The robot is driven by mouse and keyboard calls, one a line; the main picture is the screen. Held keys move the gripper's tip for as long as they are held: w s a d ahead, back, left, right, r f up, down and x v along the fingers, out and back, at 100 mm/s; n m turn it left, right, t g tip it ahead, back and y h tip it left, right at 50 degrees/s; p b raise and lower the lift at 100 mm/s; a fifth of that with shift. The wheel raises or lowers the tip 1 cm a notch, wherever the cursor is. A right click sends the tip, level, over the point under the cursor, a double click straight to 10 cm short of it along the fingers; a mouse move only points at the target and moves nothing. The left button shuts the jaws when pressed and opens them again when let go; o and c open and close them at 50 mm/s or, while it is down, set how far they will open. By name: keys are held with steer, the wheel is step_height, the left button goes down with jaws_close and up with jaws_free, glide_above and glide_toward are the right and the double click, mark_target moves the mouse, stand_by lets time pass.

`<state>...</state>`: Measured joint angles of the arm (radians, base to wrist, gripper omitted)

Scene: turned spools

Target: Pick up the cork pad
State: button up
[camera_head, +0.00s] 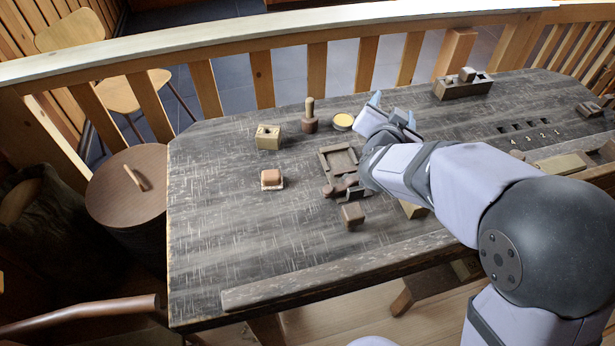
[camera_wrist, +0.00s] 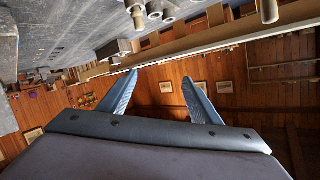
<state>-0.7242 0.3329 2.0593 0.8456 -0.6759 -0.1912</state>
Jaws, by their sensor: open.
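No thing is plainly a cork pad; I cannot tell for sure which it is. A round, flat yellow-tan disc (camera_head: 343,120) with a darker rim lies near the far edge of the table, left of my gripper. A reddish-brown block (camera_head: 271,177) sits on a thin pale square (camera_head: 272,187) at the table's left middle. My gripper (camera_head: 393,109) is open and empty above the far side of the table, right of the disc. In the wrist view my gripper (camera_wrist: 159,74) shows two spread blue-grey fingers with nothing between them.
A wooden cube with a hole (camera_head: 268,138) and a peg on a round base (camera_head: 309,120) stand left of the disc. A railing runs behind the table. The table's left front is clear.

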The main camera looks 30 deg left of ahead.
steer(key=s+a+f+n+g+y+b, duration=0.1)
steer(key=s+a+f+n+y, duration=0.15)
steer(key=s+a, duration=0.4)
steer(key=s+a+f+n+g+y, duration=0.1)
steer(key=s+a+f+n, duration=0.3)
steer(key=s, duration=0.4)
steer(key=n+g+y, duration=0.1)
steer(key=n, duration=0.1)
glide_toward(271, 176)
steer(key=x, duration=0.3)
steer(key=shift+w+r+b, duration=0.1)
steer(key=shift+w+b, duration=0.25)
steer(key=shift+b, duration=0.05)
steer(key=shift+x, duration=3.7)
steer(key=shift+s+a, duration=0.1)
steer(key=shift+s, duration=0.15)
steer(key=c, duration=1.1)
